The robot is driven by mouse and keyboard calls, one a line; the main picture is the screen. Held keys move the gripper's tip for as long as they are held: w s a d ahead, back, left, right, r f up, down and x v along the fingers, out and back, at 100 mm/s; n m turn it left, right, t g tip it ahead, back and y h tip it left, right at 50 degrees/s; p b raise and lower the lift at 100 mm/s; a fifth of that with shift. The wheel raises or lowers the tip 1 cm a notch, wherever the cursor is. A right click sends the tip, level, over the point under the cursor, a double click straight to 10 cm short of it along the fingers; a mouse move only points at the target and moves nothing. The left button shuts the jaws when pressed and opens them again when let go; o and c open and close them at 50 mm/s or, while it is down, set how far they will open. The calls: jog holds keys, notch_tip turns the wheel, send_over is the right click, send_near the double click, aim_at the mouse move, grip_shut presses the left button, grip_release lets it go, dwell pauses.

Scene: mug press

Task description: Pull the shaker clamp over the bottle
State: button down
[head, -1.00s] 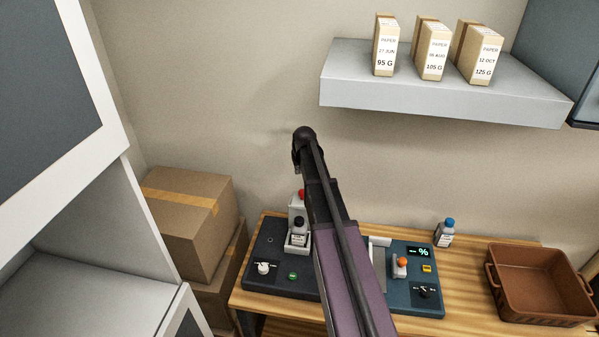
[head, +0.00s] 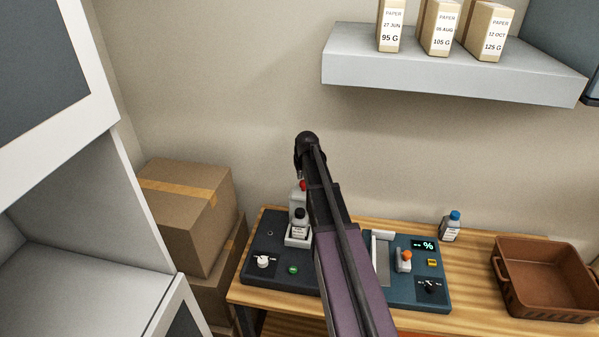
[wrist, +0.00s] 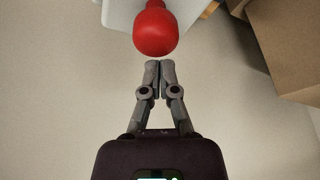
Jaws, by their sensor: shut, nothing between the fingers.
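The shaker unit (head: 258,242) is a dark panel on the bench. A small bottle with a black cap (head: 299,224) stands upright in its white holder (head: 290,241). Behind the bottle rises the pale clamp (head: 296,203) with a red knob (head: 303,185). In the wrist view the red knob (wrist: 155,28) is large, just ahead of my fingertips, with a pale part (wrist: 120,12) behind it. My gripper (wrist: 160,65) is shut and empty, with a small apparent gap to the knob. In the head view my arm hides part of the bench between the panels.
A second panel (head: 408,293) with an orange-topped lever (head: 406,256) is right of my arm. A blue-capped bottle (head: 450,231) and a brown tray (head: 500,275) stand farther right. Cardboard boxes (head: 195,225) are at left; a wall shelf (head: 440,75) is above.

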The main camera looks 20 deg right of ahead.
aim_at(295, 189)
jog(key=shift+s+f, duration=0.1)
jog(key=shift+s, duration=0.2)
jog(key=s+a, duration=0.2)
jog(key=s, duration=0.1)
jog(key=s+a, duration=0.1)
jog(key=s, duration=0.1)
jog(key=shift+s+a, duration=0.1)
jog(key=shift+a, duration=0.2)
jog(key=shift+w, duration=0.2)
jog(key=shift+w+d, duration=0.1)
jog(key=shift+w, duration=0.45)
jog(key=w, duration=0.3)
jog(key=shift+d+r+p, duration=0.15)
jog(key=shift+r+p, duration=0.2)
jog(key=shift+r, duration=0.05)
jog(key=p+v, duration=0.2)
jog(key=v, duration=0.1)
jog(key=shift+s+f, duration=0.15)
jog(key=shift+s, duration=0.1)
jog(key=shift+p+v, duration=0.95)
jog(key=shift+p, duration=0.3)
jog(key=p+v, duration=0.4)
jog(key=v, duration=0.1)
jog(key=shift+w, duration=0.1)
